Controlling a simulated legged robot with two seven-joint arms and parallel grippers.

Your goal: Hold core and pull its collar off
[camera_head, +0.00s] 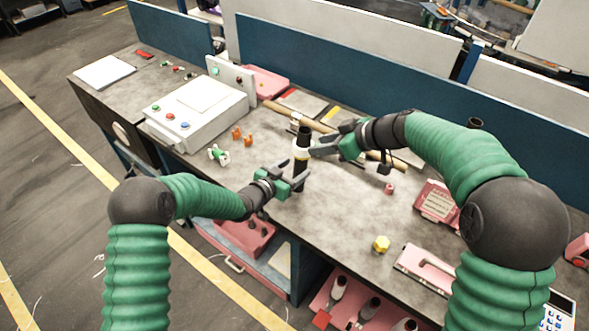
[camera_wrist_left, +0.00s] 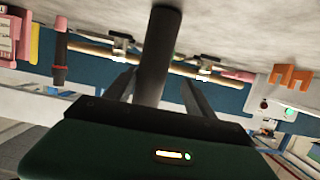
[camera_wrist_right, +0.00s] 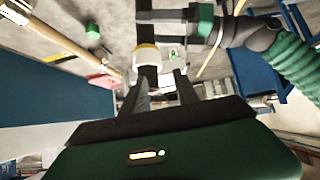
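The core (camera_head: 301,174) is a dark upright cylinder above the table's front part. A pale collar with a yellow band (camera_head: 301,150) sits around its upper part. My left gripper (camera_head: 295,174) has its fingers on both sides of the core below the collar; the left wrist view shows the core (camera_wrist_left: 156,55) between them with gaps visible. My right gripper (camera_head: 312,147) is at collar height, its fingers apart. In the right wrist view the collar (camera_wrist_right: 147,53) is just beyond its fingertips. Whether the core's lower end touches the table is unclear.
A white control box (camera_head: 197,112) stands at the left on the table (camera_head: 340,220). A brown rod (camera_head: 300,118) lies behind the core. Orange clips (camera_head: 242,138), a yellow piece (camera_head: 381,244) and a pink device (camera_head: 437,202) lie around. A blue partition (camera_head: 350,75) closes the back.

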